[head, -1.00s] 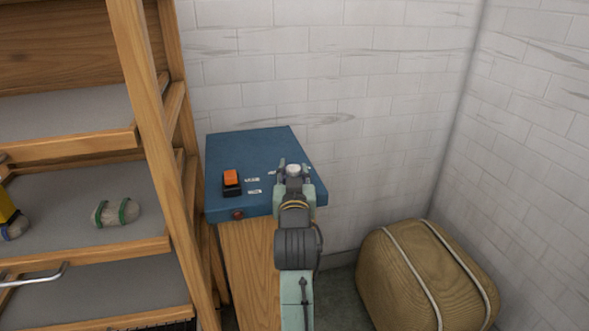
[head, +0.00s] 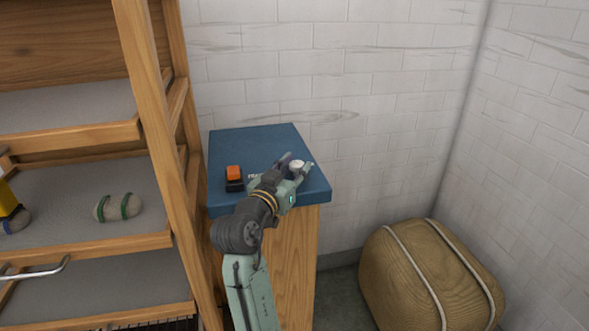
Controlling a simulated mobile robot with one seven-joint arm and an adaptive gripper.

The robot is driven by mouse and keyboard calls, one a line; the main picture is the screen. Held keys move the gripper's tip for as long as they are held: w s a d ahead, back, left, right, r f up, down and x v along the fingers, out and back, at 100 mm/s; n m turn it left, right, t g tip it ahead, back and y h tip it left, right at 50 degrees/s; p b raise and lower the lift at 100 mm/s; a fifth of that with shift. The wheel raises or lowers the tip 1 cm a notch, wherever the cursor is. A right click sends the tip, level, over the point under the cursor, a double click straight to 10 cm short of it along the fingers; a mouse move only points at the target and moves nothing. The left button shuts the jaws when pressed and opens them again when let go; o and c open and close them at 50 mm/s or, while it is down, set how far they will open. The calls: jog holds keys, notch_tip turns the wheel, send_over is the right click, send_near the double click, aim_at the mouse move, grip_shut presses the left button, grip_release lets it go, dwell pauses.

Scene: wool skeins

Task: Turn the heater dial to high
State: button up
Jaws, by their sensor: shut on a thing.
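The heater dial (head: 296,165) is a small round pale knob on the blue top (head: 250,143) of a wooden cabinet. My gripper (head: 297,167) is shut on the dial, with a finger on either side of it. My arm reaches in from the lower left of the dial. The labels around the dial are mostly hidden behind my gripper, so the dial's setting cannot be read.
An orange and black switch (head: 234,179) stands left of my gripper on the blue top. A wooden shelf rack (head: 160,130) with a wool skein (head: 118,207) stands at left. A tan bale (head: 428,281) lies on the floor at right. White brick walls close the corner.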

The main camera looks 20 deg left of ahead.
jog(key=o, duration=1.1)
jog(key=shift+s, duration=0.1)
jog(key=s, duration=1.1)
jog(key=shift+s+a, duration=0.4)
